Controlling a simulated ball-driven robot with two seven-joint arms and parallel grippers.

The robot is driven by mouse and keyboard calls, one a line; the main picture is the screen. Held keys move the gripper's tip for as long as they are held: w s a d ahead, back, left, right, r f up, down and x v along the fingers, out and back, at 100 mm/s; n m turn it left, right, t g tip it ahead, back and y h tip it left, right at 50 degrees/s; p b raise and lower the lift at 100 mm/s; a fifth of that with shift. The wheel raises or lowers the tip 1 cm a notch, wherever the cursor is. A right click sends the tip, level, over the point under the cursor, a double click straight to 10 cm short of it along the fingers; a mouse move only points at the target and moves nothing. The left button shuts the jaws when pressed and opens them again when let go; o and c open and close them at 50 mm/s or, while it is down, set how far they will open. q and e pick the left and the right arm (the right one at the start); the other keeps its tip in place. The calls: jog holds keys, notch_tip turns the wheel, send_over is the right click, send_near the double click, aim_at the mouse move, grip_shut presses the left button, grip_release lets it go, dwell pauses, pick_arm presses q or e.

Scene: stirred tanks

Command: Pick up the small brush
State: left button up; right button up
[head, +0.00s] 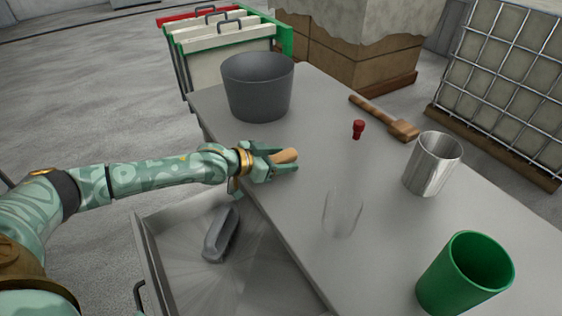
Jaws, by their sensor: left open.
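A short piece with a rounded tan wooden end (287,156), seemingly the small brush, lies at the left edge of the grey table. The rest of it is hidden by my left gripper, so I cannot see bristles. My left gripper (278,158) is at this piece, its green fingers open on either side of the wooden end. I cannot tell whether the fingers touch it. My right gripper is not in view.
On the table (310,110) stand a dark grey bucket (258,88), a wooden mallet-like tool (385,118), a small red object (358,129), a clear glass (343,213), a metal cup (432,163) and a green cup (464,275). An open drawer (150,262) holds a grey object (220,236).

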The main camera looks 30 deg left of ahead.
pick_arm(q)
jog(key=shift+c, duration=0.4)
jog(key=c, duration=1)
jog(key=shift+r, duration=0.1)
